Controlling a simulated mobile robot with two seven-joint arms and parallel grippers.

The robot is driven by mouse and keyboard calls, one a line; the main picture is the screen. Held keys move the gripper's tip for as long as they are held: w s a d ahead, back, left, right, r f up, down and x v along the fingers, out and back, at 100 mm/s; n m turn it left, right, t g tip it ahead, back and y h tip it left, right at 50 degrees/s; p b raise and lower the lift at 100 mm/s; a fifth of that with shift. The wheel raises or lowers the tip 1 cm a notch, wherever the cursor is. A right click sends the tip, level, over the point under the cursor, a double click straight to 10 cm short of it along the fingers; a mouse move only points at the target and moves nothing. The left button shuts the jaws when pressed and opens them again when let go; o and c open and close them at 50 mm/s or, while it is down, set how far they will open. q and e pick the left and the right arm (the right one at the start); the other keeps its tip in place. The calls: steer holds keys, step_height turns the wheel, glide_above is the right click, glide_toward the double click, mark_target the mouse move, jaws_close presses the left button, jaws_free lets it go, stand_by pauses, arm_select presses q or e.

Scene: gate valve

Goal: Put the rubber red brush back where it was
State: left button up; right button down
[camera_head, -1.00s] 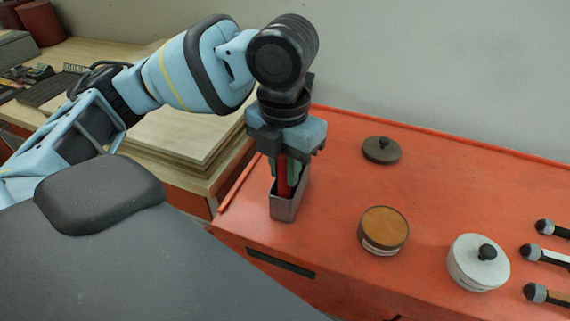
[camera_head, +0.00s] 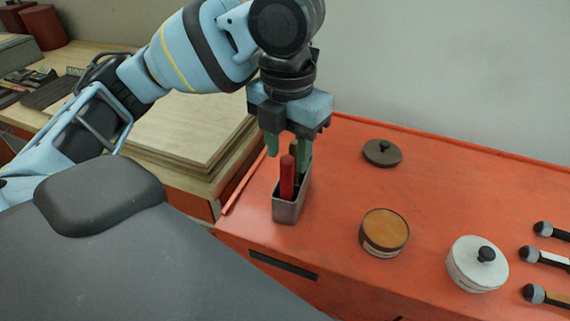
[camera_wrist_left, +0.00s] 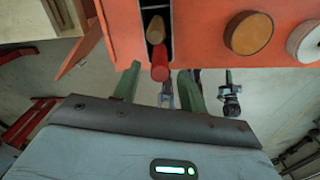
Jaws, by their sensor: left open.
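The red brush (camera_head: 287,178) stands upright in a narrow grey metal holder (camera_head: 287,210) on the orange cabinet top. Its red handle sticks up out of the holder, and its lower end is hidden inside. In the left wrist view the red handle end (camera_wrist_left: 160,68) shows in the holder (camera_wrist_left: 149,42), beside a tan handle (camera_wrist_left: 155,28). My left gripper (camera_head: 287,150) points down just above the holder. Its green fingers are open, apart on either side of the handle's top. In the left wrist view the fingertips (camera_wrist_left: 160,77) flank the handle end without closing on it.
A dark lid (camera_head: 382,152), a brown-topped round tin (camera_head: 384,231) and a white lidded pot (camera_head: 477,264) stand right of the holder. Several dark-ended tools (camera_head: 548,257) lie at the right edge. Stacked boards (camera_head: 190,125) lie on a wooden bench at left.

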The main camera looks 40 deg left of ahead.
arm_select(q)
step_height(320, 180, up, 6)
steer(key=shift+r+p, duration=0.25)
steer(key=shift+p, duration=0.3)
steer(key=shift+r, duration=0.4)
arm_select(e)
steer(key=shift+w+d+r+t, duration=0.1)
steer(key=shift+w+r+t, duration=0.2)
steer(key=shift+w+r, duration=0.5)
steer(key=shift+d, duration=0.1)
steer(key=shift+r, duration=0.15)
